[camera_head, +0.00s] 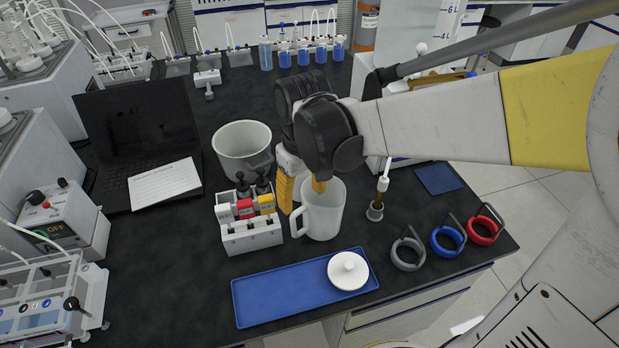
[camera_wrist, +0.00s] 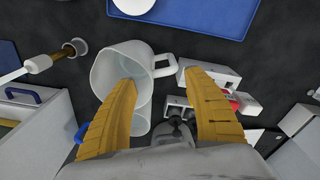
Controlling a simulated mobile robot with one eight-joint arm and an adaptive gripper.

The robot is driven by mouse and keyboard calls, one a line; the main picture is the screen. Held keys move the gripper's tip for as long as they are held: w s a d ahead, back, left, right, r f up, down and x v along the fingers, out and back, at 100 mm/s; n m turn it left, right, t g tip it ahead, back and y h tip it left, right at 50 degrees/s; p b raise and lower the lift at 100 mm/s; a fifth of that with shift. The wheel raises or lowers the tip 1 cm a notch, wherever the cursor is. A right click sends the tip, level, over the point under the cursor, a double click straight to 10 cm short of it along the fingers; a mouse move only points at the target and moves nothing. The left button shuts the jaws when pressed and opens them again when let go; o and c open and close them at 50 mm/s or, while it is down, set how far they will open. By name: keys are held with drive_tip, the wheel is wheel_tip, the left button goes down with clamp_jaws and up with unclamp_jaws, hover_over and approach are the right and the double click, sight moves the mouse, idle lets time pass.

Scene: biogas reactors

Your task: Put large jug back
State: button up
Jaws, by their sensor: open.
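A white translucent jug (camera_head: 325,222) with a side handle stands upright on the dark bench, its mouth open. It also shows in the wrist view (camera_wrist: 104,72), handle toward the right. My gripper (camera_head: 302,190) is open at the jug's rim. In the wrist view its yellow fingers (camera_wrist: 165,108) are spread wide. One finger overlaps the jug's mouth and seems to reach into it; the other is outside, on the handle side. Whether either touches the jug cannot be told. A white round lid (camera_head: 348,271) with a knob lies on a blue tray (camera_head: 262,298) in front.
A wide grey pot (camera_head: 243,143) stands behind left. A white rack (camera_head: 250,235) with red and yellow labelled pieces is close left of the jug. A small upright tool (camera_head: 379,195) stands right, with grey, blue and red rings (camera_head: 447,241) beyond. A laptop (camera_head: 140,135) is at left.

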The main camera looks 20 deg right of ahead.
drive_tip(key=s+d+r+m+t, duration=0.4)
drive_tip(key=s+d+r+t, duration=0.2)
drive_tip(key=s, duration=0.3)
drive_tip(key=shift+s+d+r, duration=0.15)
drive_tip(key=shift+d+r, duration=0.1)
drive_tip(key=shift+r, duration=0.25)
